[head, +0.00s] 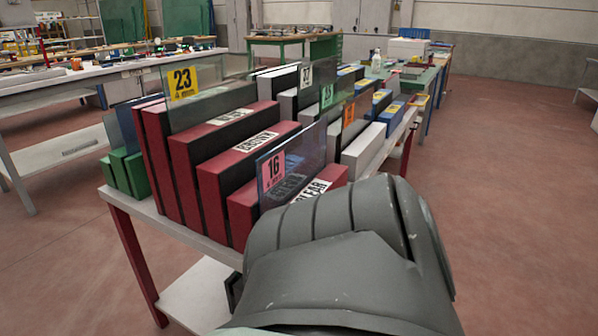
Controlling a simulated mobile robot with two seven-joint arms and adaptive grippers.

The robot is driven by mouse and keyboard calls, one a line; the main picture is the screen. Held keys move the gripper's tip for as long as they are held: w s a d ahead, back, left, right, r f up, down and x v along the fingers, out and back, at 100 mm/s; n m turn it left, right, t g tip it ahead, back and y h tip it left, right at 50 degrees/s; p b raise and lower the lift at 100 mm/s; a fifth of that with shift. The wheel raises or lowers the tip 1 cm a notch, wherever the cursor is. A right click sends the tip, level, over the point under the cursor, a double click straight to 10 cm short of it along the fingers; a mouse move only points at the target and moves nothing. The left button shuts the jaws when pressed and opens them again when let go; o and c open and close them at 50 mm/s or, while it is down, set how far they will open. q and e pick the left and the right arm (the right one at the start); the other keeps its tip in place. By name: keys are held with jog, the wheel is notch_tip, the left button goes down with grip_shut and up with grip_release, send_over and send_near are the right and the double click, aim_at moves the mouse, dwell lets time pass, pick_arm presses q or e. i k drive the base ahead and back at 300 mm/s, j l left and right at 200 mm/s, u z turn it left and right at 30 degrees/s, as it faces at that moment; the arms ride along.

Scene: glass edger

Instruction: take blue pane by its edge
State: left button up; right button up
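A blue-tinted glass pane (308,150) with a pink label reading 16 stands upright in the front red slotted block (242,212) on the rack table. Its lower right part is close to a large grey rounded arm part of mine (345,245), which covers the front right of the rack. Another bluish pane (122,125) stands at the rack's left end, by the green blocks. Neither of my grippers can be seen; I cannot tell what is behind the grey arm part.
A greyish pane (210,102) labelled 23 stands behind, and several panes with green, orange and white labels stand further right. The rack table (205,245) has red legs. A long workbench (60,82) is at the left. The floor at the right is clear.

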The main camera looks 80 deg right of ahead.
aim_at(284, 171)
jog(key=z, duration=1.85)
